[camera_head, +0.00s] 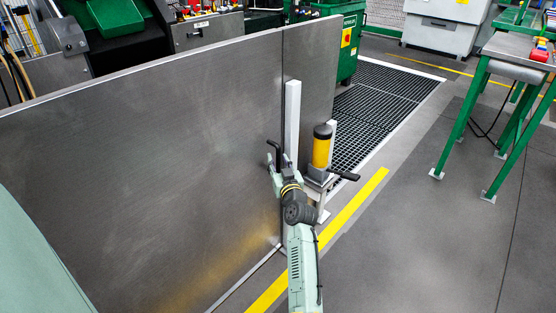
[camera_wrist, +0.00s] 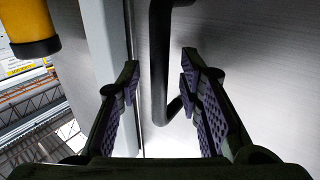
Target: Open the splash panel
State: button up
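The splash panel (camera_head: 150,160) is a large grey metal sheet across the left and middle of the head view. A seam separates it from a narrower grey sheet (camera_head: 313,75) on its right, and the two look in line. A black bar handle (camera_head: 271,148) stands near the panel's right edge. In the wrist view the handle (camera_wrist: 160,60) runs down between the fingers and bends at its lower end. My gripper (camera_wrist: 160,78) is open, one finger on each side of the handle. I cannot tell whether either finger touches it. In the head view my gripper (camera_head: 275,167) is small and partly hidden.
A white post (camera_head: 292,115) stands at the seam. A yellow cylinder with a black cap (camera_head: 321,150) is close to the right of my wrist. A green-legged table (camera_head: 475,110) stands at the right. Grey floor (camera_head: 420,240) is clear at lower right, beside a yellow line (camera_head: 345,215).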

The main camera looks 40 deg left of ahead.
jog(key=shift+w+a, duration=0.25)
jog(key=shift+a, duration=0.1)
jog(key=shift+c, duration=0.3)
grip_shut()
dwell(0.5)
